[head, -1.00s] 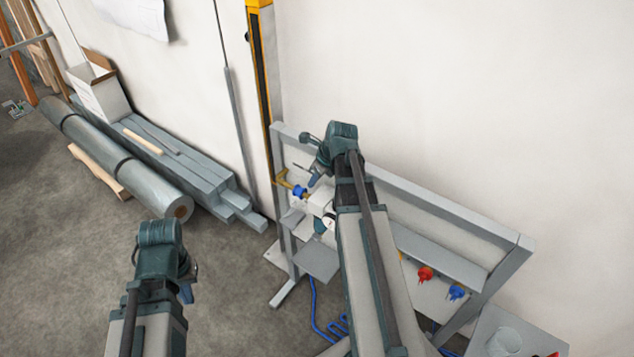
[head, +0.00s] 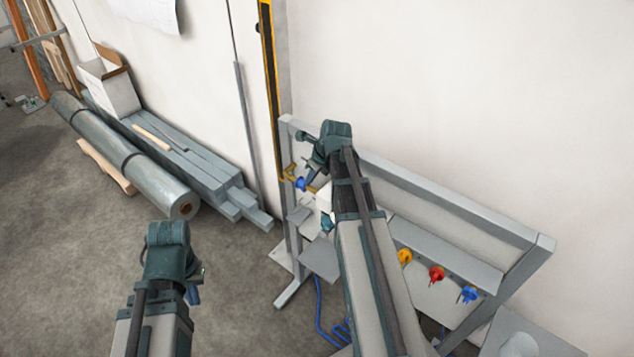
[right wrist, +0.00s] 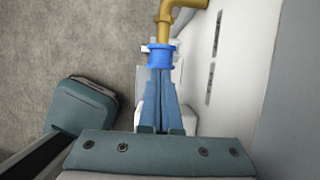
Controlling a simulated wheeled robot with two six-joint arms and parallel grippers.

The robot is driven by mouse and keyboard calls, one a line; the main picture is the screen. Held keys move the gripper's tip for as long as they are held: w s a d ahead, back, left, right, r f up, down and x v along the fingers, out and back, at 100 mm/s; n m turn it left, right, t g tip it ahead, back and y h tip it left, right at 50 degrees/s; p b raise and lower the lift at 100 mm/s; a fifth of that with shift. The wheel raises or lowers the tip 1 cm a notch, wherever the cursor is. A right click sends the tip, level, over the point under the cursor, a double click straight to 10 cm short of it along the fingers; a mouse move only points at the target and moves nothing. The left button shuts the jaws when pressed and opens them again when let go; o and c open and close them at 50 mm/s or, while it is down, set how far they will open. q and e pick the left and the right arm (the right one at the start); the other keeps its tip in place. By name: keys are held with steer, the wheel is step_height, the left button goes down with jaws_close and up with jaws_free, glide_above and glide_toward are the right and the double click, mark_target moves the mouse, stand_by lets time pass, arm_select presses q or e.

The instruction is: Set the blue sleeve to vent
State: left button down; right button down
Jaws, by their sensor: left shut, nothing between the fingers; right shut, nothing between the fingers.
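The blue sleeve (head: 302,184) sits on a brass pipe (head: 289,172) at the left end of the grey frame. In the right wrist view the blue sleeve (right wrist: 160,57) is a flanged collar around the lower end of the bent brass pipe (right wrist: 176,18). My right gripper (head: 313,178) is beside the sleeve. Its shut fingers (right wrist: 160,77) point at the sleeve and reach its lower edge; I cannot tell whether they touch. The vent marking is not legible. My left gripper (head: 193,294) is shut and empty, low over the floor at left.
The grey frame (head: 450,215) stands along the wall, with yellow (head: 405,256), red (head: 436,274) and blue (head: 469,294) knobs on its right part. A white block (head: 323,199) is partly hidden behind my right arm. A large roll (head: 130,160) and grey beams (head: 190,165) lie at left.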

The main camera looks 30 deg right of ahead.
steer(key=shift+w+a, duration=0.2)
steer(key=shift+w, duration=0.3)
steer(key=shift+w+a, duration=0.2)
steer(key=shift+w, duration=0.25)
